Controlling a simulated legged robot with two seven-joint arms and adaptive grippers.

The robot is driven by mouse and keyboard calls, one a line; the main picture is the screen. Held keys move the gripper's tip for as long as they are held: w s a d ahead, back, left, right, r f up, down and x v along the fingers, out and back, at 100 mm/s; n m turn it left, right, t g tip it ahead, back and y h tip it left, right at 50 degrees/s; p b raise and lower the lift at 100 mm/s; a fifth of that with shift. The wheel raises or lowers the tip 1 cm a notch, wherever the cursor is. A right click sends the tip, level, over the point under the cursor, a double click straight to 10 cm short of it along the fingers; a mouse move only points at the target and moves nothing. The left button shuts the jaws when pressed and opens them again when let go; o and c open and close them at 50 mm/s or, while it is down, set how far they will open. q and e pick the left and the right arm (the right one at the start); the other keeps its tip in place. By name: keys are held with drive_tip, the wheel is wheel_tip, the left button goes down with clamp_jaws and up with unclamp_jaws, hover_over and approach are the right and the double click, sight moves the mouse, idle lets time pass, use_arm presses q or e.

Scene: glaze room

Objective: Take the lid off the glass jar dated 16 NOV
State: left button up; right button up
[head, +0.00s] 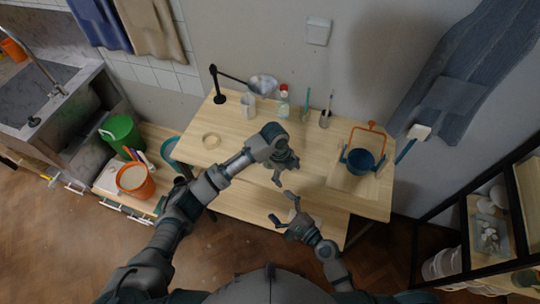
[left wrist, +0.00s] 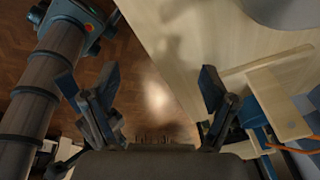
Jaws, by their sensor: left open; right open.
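A small clear container with a red top (head: 284,101) stands near the back of the wooden table. A pale, translucent jar or cup (head: 248,106) stands left of it, by the lamp. I cannot read a date on either, and cannot tell which is the 16 NOV jar. My left gripper (head: 287,173) is open and empty over the table's front part, in front of both. In the left wrist view my left gripper's fingers (left wrist: 138,84) are spread, with only table edge and floor between them. My right gripper (head: 281,206) is open and empty, lower, near the table's front edge.
A black lamp (head: 219,98) reaches over the table's back left. A ring (head: 211,141) lies at left. The table's middle is clear.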

use_arm(q)
drive_tip(key=w+a+r+m+y, duration=0.1)
drive_tip(key=w+a+r, duration=0.1)
drive_tip(key=w+r, duration=0.1)
drive_tip(key=w+a+r+m, duration=0.1)
drive_tip(key=w+a+r, duration=0.1)
drive_tip(key=r, duration=0.3)
drive_tip(key=w+a+r+m+y, duration=0.1)
drive_tip(key=w+a+r, duration=0.1)
drive_tip(key=w+r, duration=0.3)
drive_tip(key=shift+m+t+y, duration=0.3)
drive_tip(key=shift+m, duration=0.1)
drive_tip(key=shift+r, duration=0.25)
use_arm(e)
drive_tip(key=w+d+f+m+t+h, duration=0.2)
drive_tip(key=w+d+m+t+h, duration=0.25)
drive_tip(key=m, duration=0.85)
use_arm(q)
drive_tip(key=shift+d, duration=0.1)
drive_tip(key=shift+w, duration=0.1)
use_arm(e)
drive_tip(key=shift+g, duration=0.45)
drive_tip(key=x, duration=1.8)
drive_tip(key=shift+a+r, duration=0.2)
drive_tip(key=shift+a, duration=0.05)
